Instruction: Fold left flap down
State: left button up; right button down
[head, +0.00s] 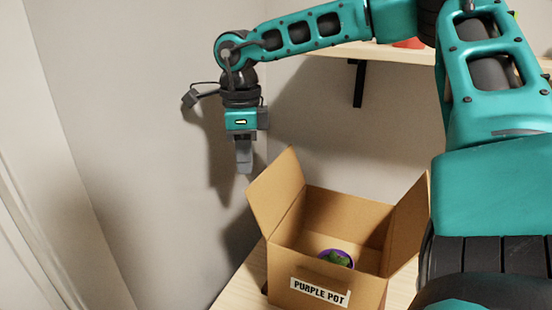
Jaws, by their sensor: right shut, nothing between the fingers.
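An open cardboard box (282,287) stands at the lower middle, with a label (319,292) reading "PURPLE POT" on its front. Its left flap (276,192) stands up and leans outward to the left. Its right flap (410,222) also stands up. A purple pot (324,252) with a green plant (338,260) sits inside the box, its lower part hidden by the front wall. My right gripper (244,170) points down, shut and empty, in the air above and left of the left flap, apart from it. My left gripper is not in view.
The box stands on a light wooden surface (240,284) against the wall corner. A shelf (340,50) on a black bracket (358,84) holds a red object (410,43) behind my arm. My right arm covers the right side of the view.

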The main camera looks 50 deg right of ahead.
aim_at(269, 188)
jog(key=shift+s+d+f+b, duration=0.25)
jog(key=shift+s+f+b, duration=0.3)
jog(key=shift+s, duration=0.25)
jog(key=shift+s+d+f+b, duration=0.2)
jog(key=shift+s+f+b, duration=0.25)
jog(key=shift+s, duration=0.35)
jog(key=shift+s+d+f+b, duration=0.25)
jog(key=shift+s+f+b, duration=0.3)
jog(key=shift+s, duration=0.25)
jog(key=s+d, duration=0.2)
jog(key=s, duration=0.5)
jog(key=shift+s, duration=0.15)
dwell(0.3)
